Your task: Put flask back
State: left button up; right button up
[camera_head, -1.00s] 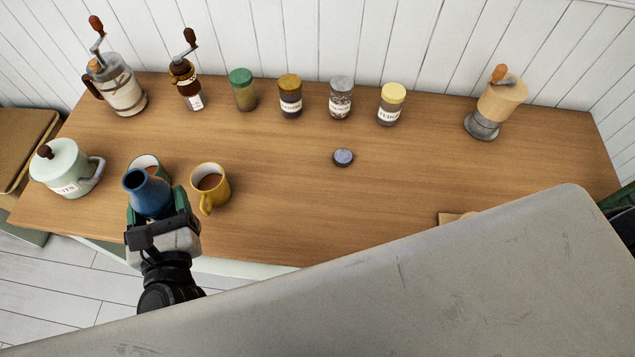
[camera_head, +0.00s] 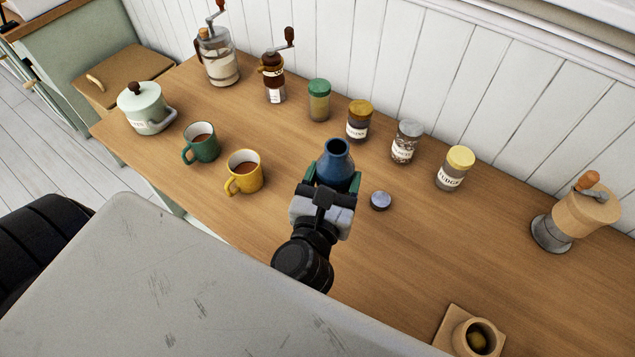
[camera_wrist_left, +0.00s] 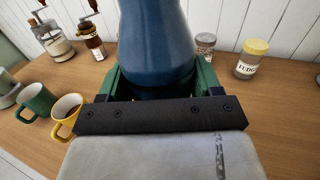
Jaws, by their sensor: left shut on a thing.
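The blue flask (camera_head: 337,162) is upright and open-mouthed in the jaws of my left gripper (camera_head: 330,186) in the head view. The gripper is shut on it, with its green fingers on either side. In the left wrist view the flask (camera_wrist_left: 156,45) fills the upper middle, between the green fingers (camera_wrist_left: 158,86). A small round blue-grey lid (camera_head: 380,200) lies on the wooden table (camera_head: 290,235), just right of the flask. Whether the flask's base touches the table is hidden by the gripper. My right gripper does not show.
A green mug (camera_head: 203,147) and a yellow mug (camera_head: 246,179) stand left of the gripper. Several lidded jars, including a yellow-lidded one (camera_head: 455,168), line the back. A wooden grinder (camera_head: 580,210) stands right, and a small cup (camera_head: 478,338) at front right. Table right of the lid is clear.

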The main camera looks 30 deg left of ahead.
pick_arm(q)
jog(key=w+a+f+b, duration=0.1)
jog(key=w+a+f, duration=0.2)
jog(key=a+f, duration=0.3)
jog(key=shift+w+a+f, duration=0.25)
jog(key=shift+w+f, duration=0.05)
jog(key=shift+f, duration=0.9)
jog(key=shift+f+b, duration=0.15)
jog(key=shift+b, duration=0.25)
jog(key=o, duration=1.4)
jog(key=shift+c, duration=0.2)
